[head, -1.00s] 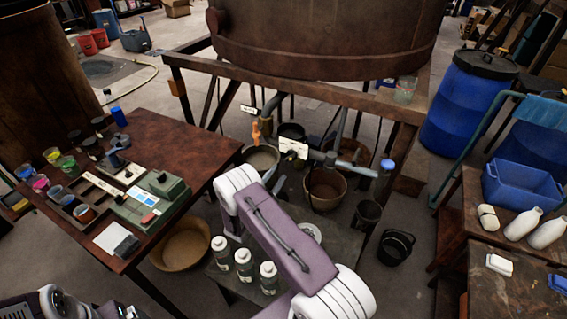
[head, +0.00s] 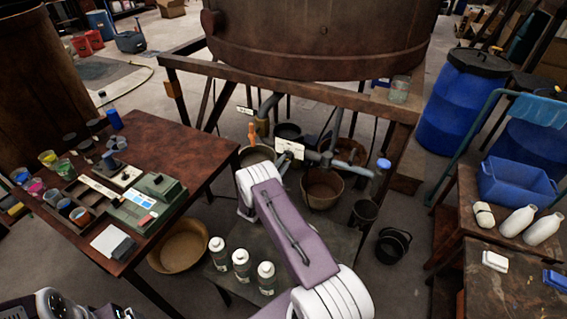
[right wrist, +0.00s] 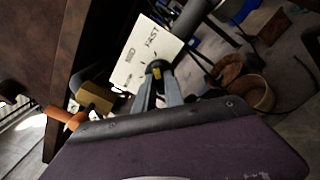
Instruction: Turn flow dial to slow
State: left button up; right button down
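The dial's white plate (right wrist: 150,52) carries the word FAST and other marks too small to read surely. A dark knob (right wrist: 157,68) with a yellow patch sits at its lower edge. In the right wrist view my right gripper (right wrist: 158,82) has its two grey fingers at the knob, with a gap between them. I cannot tell whether they grip it. In the head view the plate (head: 290,148) is by the pipes under the vat, and my right forearm partly hides the gripper. My left arm shows only at the lower left edge; its gripper is out of view.
An orange handle (right wrist: 62,116) is left of the plate. The large vat (head: 320,40) stands above on a wooden frame. A bucket (head: 322,190) is below the pipes. Several white-capped bottles (head: 241,262) stand on a low table. A dark red table (head: 150,140) is at left.

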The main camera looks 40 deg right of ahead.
jog(key=shift+f, duration=0.1)
jog(key=n+b, duration=0.1)
jog(key=n, duration=0.2)
jog(key=shift+f+n+b, duration=0.1)
jog(key=shift+n+b, duration=0.3)
jog(key=n+b, duration=0.2)
jog(key=n, duration=0.7)
jog(key=shift+s, duration=0.1)
jog(key=n, duration=0.5)
jog(key=shift+n, duration=0.3)
jog(key=c, duration=1.4)
grip_release()
jog(key=shift+c, duration=0.2)
